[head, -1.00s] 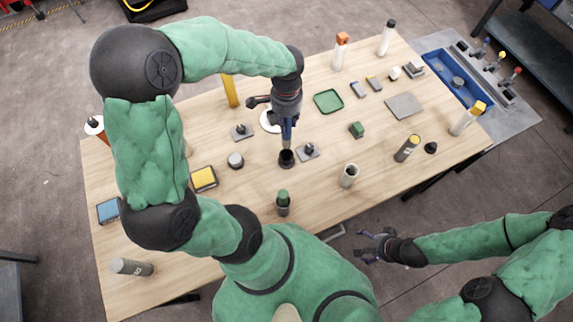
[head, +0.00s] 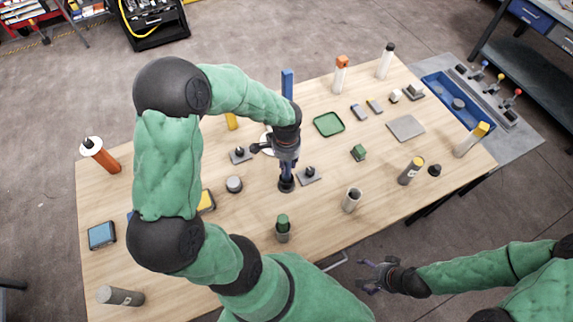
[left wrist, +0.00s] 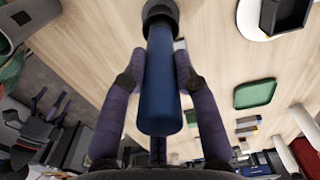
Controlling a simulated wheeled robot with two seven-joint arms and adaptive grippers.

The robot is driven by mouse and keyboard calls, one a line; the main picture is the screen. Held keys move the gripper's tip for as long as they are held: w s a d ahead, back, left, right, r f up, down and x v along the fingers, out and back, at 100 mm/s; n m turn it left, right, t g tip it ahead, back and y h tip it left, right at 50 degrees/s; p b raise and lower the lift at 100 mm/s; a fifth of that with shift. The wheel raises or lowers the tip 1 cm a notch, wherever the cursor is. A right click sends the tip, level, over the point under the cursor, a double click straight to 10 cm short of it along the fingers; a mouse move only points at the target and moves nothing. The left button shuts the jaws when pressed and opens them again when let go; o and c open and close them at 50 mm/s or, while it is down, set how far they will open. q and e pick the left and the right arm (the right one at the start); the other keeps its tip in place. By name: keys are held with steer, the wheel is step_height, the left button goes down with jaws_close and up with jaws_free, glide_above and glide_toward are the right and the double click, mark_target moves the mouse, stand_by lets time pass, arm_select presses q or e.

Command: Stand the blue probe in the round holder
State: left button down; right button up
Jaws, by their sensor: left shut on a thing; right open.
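The blue probe (left wrist: 160,85) is a dark blue cylinder between the purple fingers of my left gripper (left wrist: 159,72), in the left wrist view. Its far end meets a black round holder (left wrist: 160,10); how deep it sits inside cannot be told. In the head view my left gripper (head: 286,172) is shut on the probe, pointing down directly above the black holder (head: 286,186) on the wooden table. The probe is mostly hidden there by the gripper and looks roughly upright. My right gripper (head: 370,274) is open and empty, off the table's front edge.
A green-topped cylinder (head: 283,228) and an open grey tube (head: 352,199) stand in front. A tall blue post (head: 288,84) rises behind my arm.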

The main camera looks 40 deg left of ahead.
arm_select(q)
steer(key=shift+f, duration=0.55)
steer(key=c, duration=0.9)
jaws_free()
steer(key=shift+f, duration=0.1)
steer(key=shift+c, duration=0.2)
steer(key=shift+r, duration=0.3)
step_height(320, 180, up, 12)
steer(key=shift+f+p, duration=0.15)
steer(key=shift+p, duration=0.7)
